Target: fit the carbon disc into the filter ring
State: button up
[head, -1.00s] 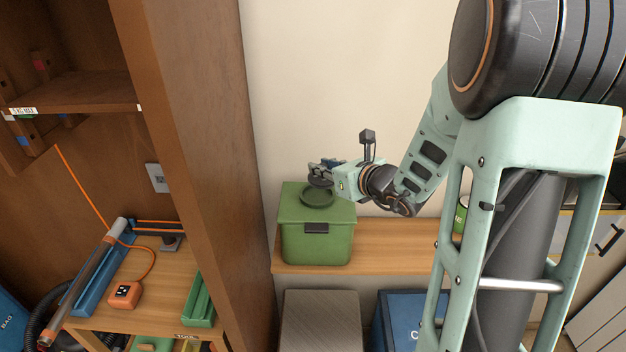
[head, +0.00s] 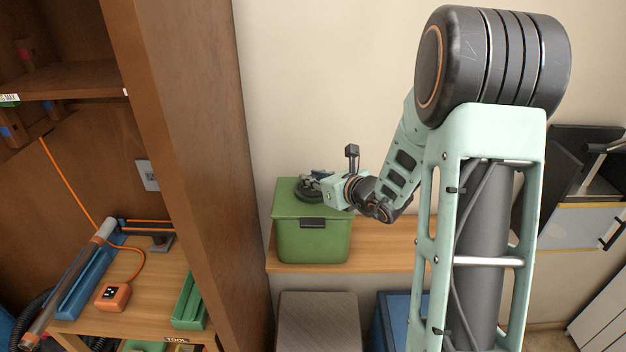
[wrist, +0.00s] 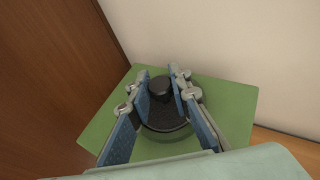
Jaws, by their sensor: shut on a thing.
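The carbon disc (wrist: 163,122) is dark and round with a black knob (wrist: 160,85) on top. My gripper (wrist: 161,87) is shut on the disc's knob, with a blue-padded finger on each side. In the head view my gripper (head: 312,184) is low over the green box, and the disc and ring look like one dark round shape there.
The green box (head: 313,240) with a flat lid stands on a wooden shelf (head: 390,246) against the pale wall. A tall brown cabinet side (head: 195,150) rises close on its left. The shelf right of the box is clear in part.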

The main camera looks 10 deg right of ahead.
jog(key=shift+f+b, duration=0.25)
jog(key=shift+b, duration=0.05)
jog(key=o, duration=0.8)
jog(key=shift+r, duration=0.1)
jog(key=shift+o, duration=0.2)
jog(key=shift+r, duration=0.1)
jog(key=shift+r+p, duration=0.2)
jog(key=shift+p, duration=0.3)
jog(key=b+v, duration=0.1)
jog(key=v, duration=1.1)
jog(key=shift+f, duration=0.1)
